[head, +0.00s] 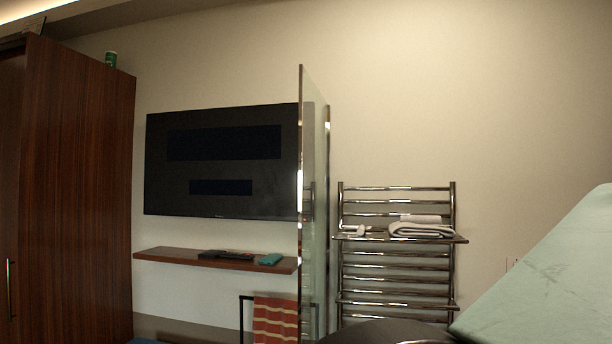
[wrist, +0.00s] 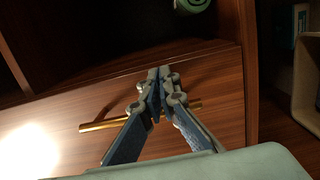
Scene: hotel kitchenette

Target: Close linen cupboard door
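A tall dark wood cupboard (head: 80,190) stands at the left edge of the head view. A thin vertical handle (head: 9,288) shows low on its front, which is mostly cut off. I cannot tell there whether its door is open. The wrist view shows a wood panel (wrist: 225,85) with a brass bar handle (wrist: 95,126) and a dark open compartment above it. My gripper (wrist: 160,75) is in front of this panel, its fingertips together. The bar passes behind the fingers; I see nothing gripped between them. The gripper is not identifiable in the head view.
A glass panel (head: 312,210) stands mid-view, before a wall screen (head: 220,160) and shelf (head: 160,254). A metal towel rack (head: 395,267) is right of it. A green round object (wrist: 192,4) and a beige open-sided thing (wrist: 306,85) edge the wrist view.

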